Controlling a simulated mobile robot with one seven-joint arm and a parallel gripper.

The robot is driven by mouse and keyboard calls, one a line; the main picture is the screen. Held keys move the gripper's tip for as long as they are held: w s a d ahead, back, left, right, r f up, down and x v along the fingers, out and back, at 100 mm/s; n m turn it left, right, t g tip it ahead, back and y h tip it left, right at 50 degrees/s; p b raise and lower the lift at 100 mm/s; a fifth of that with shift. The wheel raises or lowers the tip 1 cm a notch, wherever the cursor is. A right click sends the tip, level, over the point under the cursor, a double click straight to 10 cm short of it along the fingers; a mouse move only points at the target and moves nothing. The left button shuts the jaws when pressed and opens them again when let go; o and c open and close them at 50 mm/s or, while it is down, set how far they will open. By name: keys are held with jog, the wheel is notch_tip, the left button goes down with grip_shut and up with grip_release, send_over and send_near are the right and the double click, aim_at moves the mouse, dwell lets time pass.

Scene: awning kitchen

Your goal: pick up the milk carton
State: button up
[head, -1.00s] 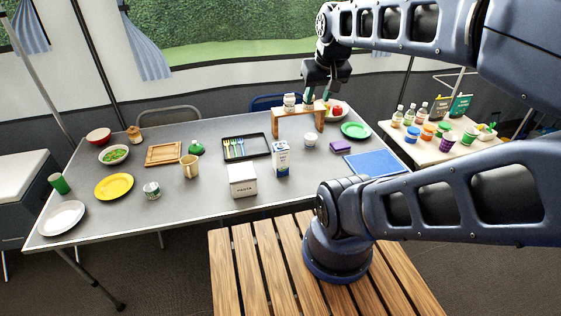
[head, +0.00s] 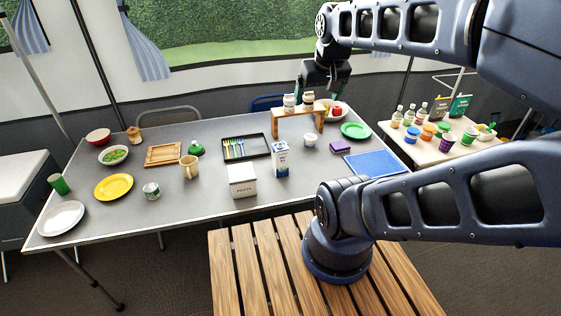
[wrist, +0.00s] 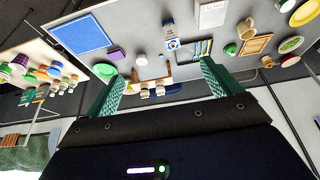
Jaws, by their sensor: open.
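The milk carton (head: 281,159) stands upright on the grey table, a white and blue box right of the pasta box. It also shows in the wrist view (wrist: 171,37), at top centre. My gripper (head: 324,88) is high above the far side of the table, near the small wooden riser, well beyond the carton and not touching it. In the wrist view my gripper (wrist: 165,82) has its two green fingers wide apart with nothing held between them.
The wooden riser (head: 299,112) with small jars stands behind the carton. The pasta box (head: 242,180) is close at its left, and a black cutlery tray (head: 262,147) lies behind. A white cup (head: 310,140) and purple box (head: 341,147) are at its right.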

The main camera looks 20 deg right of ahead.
jog(key=m+y, duration=1.2)
jog(key=m, duration=0.7)
send_over(280, 160)
jog(key=s+d, duration=0.4)
notch_tip(280, 160, down, 29)
jog(key=w+d+f+m+t+h, duration=0.1)
jog(key=d+f+m+t, duration=0.1)
jog(key=f+m, duration=0.25)
jog(key=d+f+m+t+h, duration=0.1)
jog(key=d+f+m+t, duration=0.15)
jog(key=f, duration=0.35)
jog(key=shift+g, duration=0.25)
jog(key=x, duration=0.5)
jog(key=shift+w, duration=0.2)
jog(key=shift+a+r+x, duration=0.15)
jog(key=shift+x, duration=1.15)
jog(key=shift+a+r+x, duration=0.1)
jog(key=shift+r+x, duration=0.05)
jog(key=shift+x, duration=1.15)
jog(key=shift+s, duration=0.1)
